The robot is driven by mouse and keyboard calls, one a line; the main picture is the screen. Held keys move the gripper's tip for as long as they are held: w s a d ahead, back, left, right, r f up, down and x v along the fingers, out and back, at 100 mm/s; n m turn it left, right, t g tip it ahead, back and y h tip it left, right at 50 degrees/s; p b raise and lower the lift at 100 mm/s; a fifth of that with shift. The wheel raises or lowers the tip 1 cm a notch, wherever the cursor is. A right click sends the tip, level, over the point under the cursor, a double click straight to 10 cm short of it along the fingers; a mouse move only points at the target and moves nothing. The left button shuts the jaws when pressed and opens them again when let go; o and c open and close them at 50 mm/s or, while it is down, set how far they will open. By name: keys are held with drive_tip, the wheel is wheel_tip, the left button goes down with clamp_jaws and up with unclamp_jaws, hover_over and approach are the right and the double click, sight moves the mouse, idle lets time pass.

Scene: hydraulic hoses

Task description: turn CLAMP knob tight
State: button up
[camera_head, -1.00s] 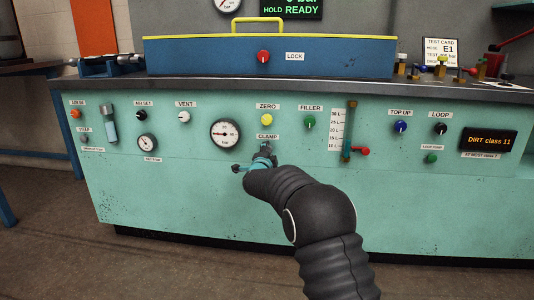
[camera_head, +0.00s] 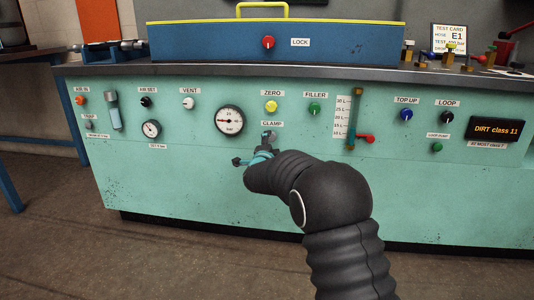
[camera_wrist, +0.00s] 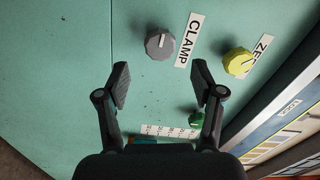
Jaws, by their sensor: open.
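The grey CLAMP knob (camera_wrist: 160,44) shows in the wrist view on the green panel, with its white CLAMP label (camera_wrist: 189,40) to its right. My gripper (camera_wrist: 161,72) is open and empty there. Its two fingers are spread, and the knob lies beyond the gap between the fingertips, apart from them. In the head view my gripper (camera_head: 264,147) is in front of the panel, just below the CLAMP label (camera_head: 272,124). The knob is hard to tell from the gripper there.
The yellow ZERO knob (camera_wrist: 238,61) is close to the right of the CLAMP label, and the green FILLER knob (camera_wrist: 196,118) sits near the right finger. A gauge (camera_head: 229,120) is to the left of my gripper, and a red-handled valve (camera_head: 365,139) to the right.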

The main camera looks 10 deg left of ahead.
drive_tip(key=s, duration=0.7)
drive_tip(key=shift+a, duration=0.15)
